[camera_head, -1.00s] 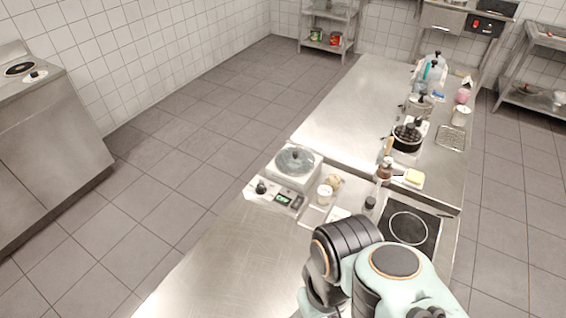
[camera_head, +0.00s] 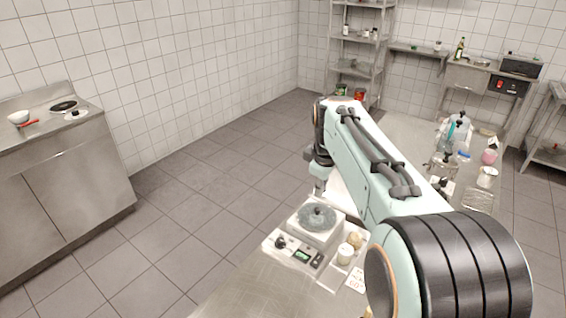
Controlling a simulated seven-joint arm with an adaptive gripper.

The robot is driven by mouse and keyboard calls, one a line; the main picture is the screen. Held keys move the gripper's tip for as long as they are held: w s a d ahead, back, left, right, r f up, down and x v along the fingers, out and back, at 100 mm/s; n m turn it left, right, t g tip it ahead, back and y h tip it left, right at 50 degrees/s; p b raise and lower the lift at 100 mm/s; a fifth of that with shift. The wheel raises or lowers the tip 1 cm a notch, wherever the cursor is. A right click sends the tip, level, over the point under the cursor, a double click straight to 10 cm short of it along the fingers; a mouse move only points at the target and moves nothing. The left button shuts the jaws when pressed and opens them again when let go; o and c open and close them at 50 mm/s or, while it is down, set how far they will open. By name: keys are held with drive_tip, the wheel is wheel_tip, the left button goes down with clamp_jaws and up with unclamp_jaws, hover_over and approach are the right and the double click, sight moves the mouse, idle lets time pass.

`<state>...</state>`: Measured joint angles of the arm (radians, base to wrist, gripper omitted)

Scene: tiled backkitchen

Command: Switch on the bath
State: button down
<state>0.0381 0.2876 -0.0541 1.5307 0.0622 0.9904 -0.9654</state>
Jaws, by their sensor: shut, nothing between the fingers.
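The bath (camera_head: 333,237) is a pale box with a round grey lid (camera_head: 317,215) on top, standing on the near part of the steel counter. Its front panel carries a black knob (camera_head: 281,243), a lit green display (camera_head: 302,255) and a small dark control (camera_head: 318,261) to the right of the display. My arm reaches in from the lower right, and its wrist hangs beyond the bath. My gripper (camera_head: 319,191) is small in view, points down just above the back of the lid, and is shut and empty. Whether it touches anything cannot be told.
A white jar (camera_head: 345,254) and a tan round item (camera_head: 355,240) stand close to the bath's right side. A printed card (camera_head: 356,281) lies nearby. My arm hides much of the counter's middle. Bottles and jugs (camera_head: 458,130) stand farther back. The counter left of the panel is bare.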

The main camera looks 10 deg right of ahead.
drive_tip(key=w+d+f+g, duration=0.1)
drive_tip(key=w+d+f, duration=0.1)
drive_tip(key=w+f, duration=0.3)
drive_tip(key=g, duration=0.2)
hover_over(321, 255)
drive_tip(key=s+a, duration=0.2)
wheel_tip(321, 255, down, 9)
drive_tip(key=shift+w, duration=0.15)
drive_tip(key=shift+d, duration=0.1)
drive_tip(key=f, duration=0.4)
drive_tip(key=w+d+f, duration=0.1)
drive_tip(key=f, duration=0.8)
drive_tip(key=shift+w+d+f, duration=0.15)
drive_tip(key=shift+d+f, duration=0.05)
drive_tip(key=shift+f, duration=0.15)
